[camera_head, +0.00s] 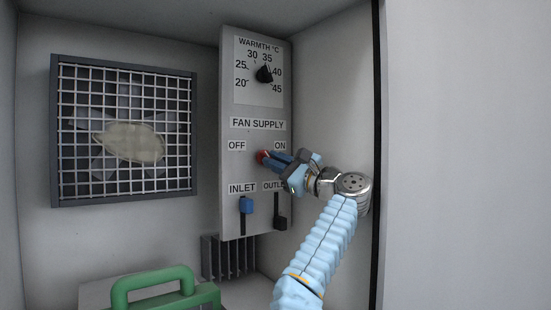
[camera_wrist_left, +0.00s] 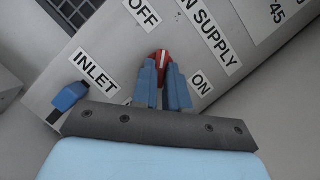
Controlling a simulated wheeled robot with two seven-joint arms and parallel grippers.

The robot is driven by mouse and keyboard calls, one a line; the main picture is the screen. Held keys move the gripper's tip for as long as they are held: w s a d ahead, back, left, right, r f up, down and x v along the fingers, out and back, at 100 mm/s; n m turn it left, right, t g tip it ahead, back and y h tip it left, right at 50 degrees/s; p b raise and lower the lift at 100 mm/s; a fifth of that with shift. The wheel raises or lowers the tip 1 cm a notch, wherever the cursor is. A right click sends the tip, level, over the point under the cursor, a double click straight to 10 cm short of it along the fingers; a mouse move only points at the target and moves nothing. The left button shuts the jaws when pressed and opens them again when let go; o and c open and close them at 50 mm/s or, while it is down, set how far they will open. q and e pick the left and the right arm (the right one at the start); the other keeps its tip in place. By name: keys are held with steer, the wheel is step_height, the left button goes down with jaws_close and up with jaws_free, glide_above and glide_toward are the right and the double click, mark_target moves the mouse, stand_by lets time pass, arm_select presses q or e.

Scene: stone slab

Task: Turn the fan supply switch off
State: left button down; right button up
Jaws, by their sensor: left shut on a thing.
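The fan supply switch is a small red knob (camera_head: 261,157) on the grey control panel (camera_head: 235,210), below the "FAN SUPPLY" label and between "OFF" on the left and "ON" on the right. My left gripper (camera_head: 269,158) reaches it from the right and is shut on it. In the left wrist view the red knob (camera_wrist_left: 162,57) sits between the two blue fingertips (camera_wrist_left: 163,72). The fingers cover part of the knob, so I cannot tell which label it points to. My right gripper is not in view.
A black warmth dial (camera_head: 264,74) is above. The blue inlet slider (camera_head: 246,205) and dark outlet slider (camera_head: 280,223) are below. A green handle (camera_head: 150,280) and a finned grey block (camera_head: 228,258) are lower down.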

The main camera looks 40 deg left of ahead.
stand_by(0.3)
arm_select(q)
steer(key=c, duration=1.1)
jaws_free()
steer(key=shift+c, duration=0.2)
